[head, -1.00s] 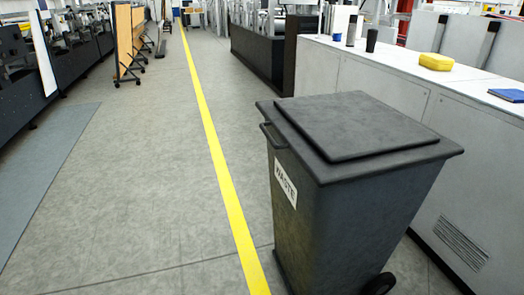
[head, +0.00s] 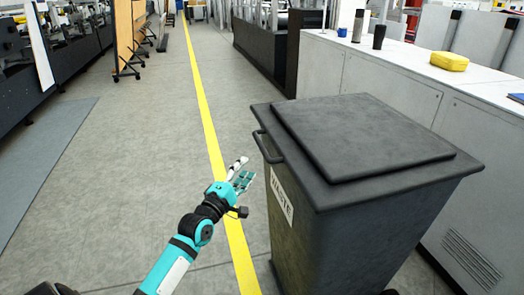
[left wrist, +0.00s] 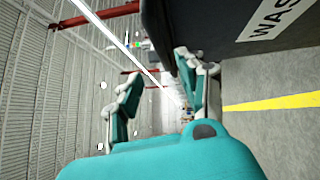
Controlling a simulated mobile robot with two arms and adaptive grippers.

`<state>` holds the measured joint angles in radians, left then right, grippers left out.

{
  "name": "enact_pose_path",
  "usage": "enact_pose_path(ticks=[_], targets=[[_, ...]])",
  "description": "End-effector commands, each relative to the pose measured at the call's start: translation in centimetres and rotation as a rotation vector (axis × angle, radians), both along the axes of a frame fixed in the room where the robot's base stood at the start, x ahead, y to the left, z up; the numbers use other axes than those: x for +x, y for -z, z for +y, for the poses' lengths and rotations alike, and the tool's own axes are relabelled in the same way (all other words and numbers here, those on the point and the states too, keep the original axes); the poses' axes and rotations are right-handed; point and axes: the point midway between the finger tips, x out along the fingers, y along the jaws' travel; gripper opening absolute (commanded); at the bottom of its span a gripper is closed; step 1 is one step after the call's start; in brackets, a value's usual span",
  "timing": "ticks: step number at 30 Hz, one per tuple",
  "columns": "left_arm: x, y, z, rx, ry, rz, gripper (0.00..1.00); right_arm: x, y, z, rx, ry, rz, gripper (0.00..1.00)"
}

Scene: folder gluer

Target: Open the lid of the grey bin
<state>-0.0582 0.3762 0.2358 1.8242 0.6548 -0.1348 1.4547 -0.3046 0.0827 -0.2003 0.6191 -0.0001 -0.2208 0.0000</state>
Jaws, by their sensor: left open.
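The dark grey bin (head: 330,225) stands upright at the right in the head view, with a white WASTE label (head: 281,196) on its front. Its lid (head: 365,140) is closed and flat on top. A bar handle (head: 266,147) sticks out from the lid side of the bin. My left gripper (head: 242,172) is open and empty, to the left of the bin and a little below the handle, apart from it. In the left wrist view the open fingers (left wrist: 158,90) show close to the bin's dark side (left wrist: 215,25). My right gripper is not in view.
A long grey cabinet (head: 390,85) stands behind and right of the bin, with a yellow case (head: 449,61) and dark cylinders on top. A yellow floor line (head: 208,125) runs along the open aisle left of the bin. Dark machines (head: 75,40) line the far left.

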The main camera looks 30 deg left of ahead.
Motion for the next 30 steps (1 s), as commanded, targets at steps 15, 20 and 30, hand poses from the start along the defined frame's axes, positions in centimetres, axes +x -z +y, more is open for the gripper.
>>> enact_pose_path(ticks=[15, 20, 30], targets=[[9.9, -1.0, 0.9, 0.003, -0.001, -0.002, 0.40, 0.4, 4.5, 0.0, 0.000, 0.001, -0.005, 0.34], [11.0, -1.3, 1.0, 0.002, 0.000, 0.001, 0.40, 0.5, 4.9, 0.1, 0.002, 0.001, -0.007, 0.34], [11.3, -1.4, 1.0, 0.003, 0.000, 0.002, 0.39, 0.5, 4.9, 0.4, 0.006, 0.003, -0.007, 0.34]])
